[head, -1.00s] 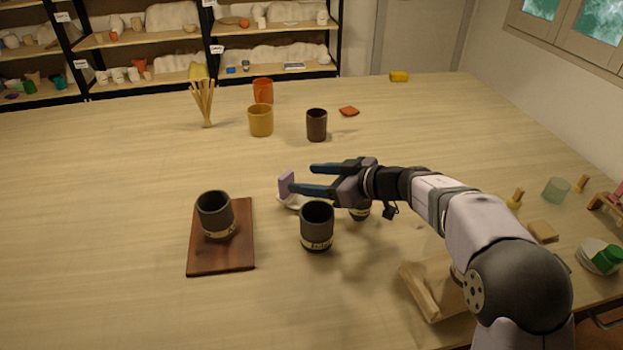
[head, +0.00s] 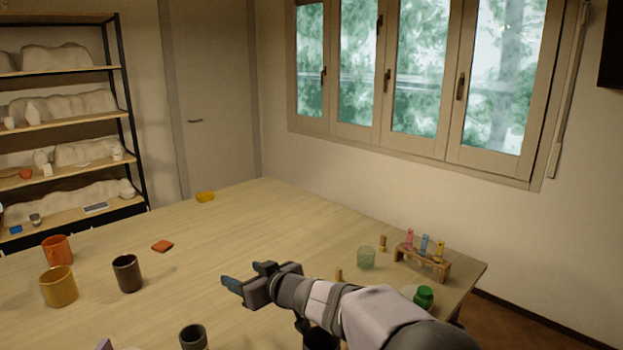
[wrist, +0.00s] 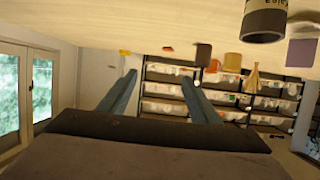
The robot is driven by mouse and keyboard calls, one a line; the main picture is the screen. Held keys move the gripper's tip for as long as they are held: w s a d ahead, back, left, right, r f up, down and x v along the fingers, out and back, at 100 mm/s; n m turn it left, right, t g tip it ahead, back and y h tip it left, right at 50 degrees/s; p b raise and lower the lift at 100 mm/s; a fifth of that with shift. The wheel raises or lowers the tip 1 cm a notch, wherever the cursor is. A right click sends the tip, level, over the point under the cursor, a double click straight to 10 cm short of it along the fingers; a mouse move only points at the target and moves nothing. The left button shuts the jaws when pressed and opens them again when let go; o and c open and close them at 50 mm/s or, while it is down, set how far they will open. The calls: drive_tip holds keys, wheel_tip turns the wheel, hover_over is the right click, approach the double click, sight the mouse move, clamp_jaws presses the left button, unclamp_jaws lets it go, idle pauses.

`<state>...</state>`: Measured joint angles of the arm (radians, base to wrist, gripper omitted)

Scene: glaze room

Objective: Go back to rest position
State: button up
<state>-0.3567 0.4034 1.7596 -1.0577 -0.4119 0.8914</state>
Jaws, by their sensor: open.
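My gripper (head: 240,277) is open in the head view, held over the table with its blue fingers pointing left. In the wrist view my gripper (wrist: 158,93) shows its two fingers wide apart with nothing between them. A dark grey cup (head: 193,338) stands left of and nearer than my gripper, cut by the lower edge. A labelled dark cup (wrist: 266,22) shows at the top right of the wrist view, beside a purple block (wrist: 302,51). My arm hides part of the table at the lower right.
On the table (head: 222,237) stand a brown cup (head: 127,274), a yellow cup (head: 58,288) and an orange cup (head: 57,249). To the right are a green glass (head: 366,258), a wooden rack (head: 424,264) and a green jar (head: 424,296). The table's far middle is clear.

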drive_tip(key=s+d+f+m+h, duration=0.2)
drive_tip(key=d+m+h, duration=0.1)
drive_tip(key=d, duration=0.6)
drive_tip(key=s+d+f+m+h+p, duration=0.1)
drive_tip(key=s+d+m+h, duration=0.1)
drive_tip(key=d, duration=0.7)
drive_tip(key=s+d+f+m+g+h, duration=0.1)
drive_tip(key=d+m+h, duration=0.3)
drive_tip(key=d, duration=0.5)
drive_tip(key=shift+s+d+f, duration=0.1)
drive_tip(key=shift+s+f, duration=0.7)
drive_tip(key=shift+s, duration=0.05)
drive_tip(key=s+d+f+g, duration=0.1)
drive_tip(key=s, duration=0.2)
drive_tip(key=s+d+f+m+g, duration=0.1)
drive_tip(key=s+d+f, duration=0.1)
drive_tip(key=s, duration=0.1)
drive_tip(key=s+d+f+m+g+h+p, duration=0.1)
drive_tip(key=s, duration=0.2)
drive_tip(key=shift+d+f, duration=0.15)
drive_tip(key=shift+d, duration=0.1)
drive_tip(key=s+f+n+g, duration=0.1)
drive_tip(key=s+f+g, duration=0.2)
drive_tip(key=s, duration=0.6)
drive_tip(key=s+a+f+n+g, duration=0.1)
drive_tip(key=s+f+g, duration=0.2)
drive_tip(key=s, duration=0.7)
drive_tip(key=shift+n+y+p, duration=0.3)
drive_tip(key=shift+p, duration=0.1)
drive_tip(key=shift+s+a, duration=0.1)
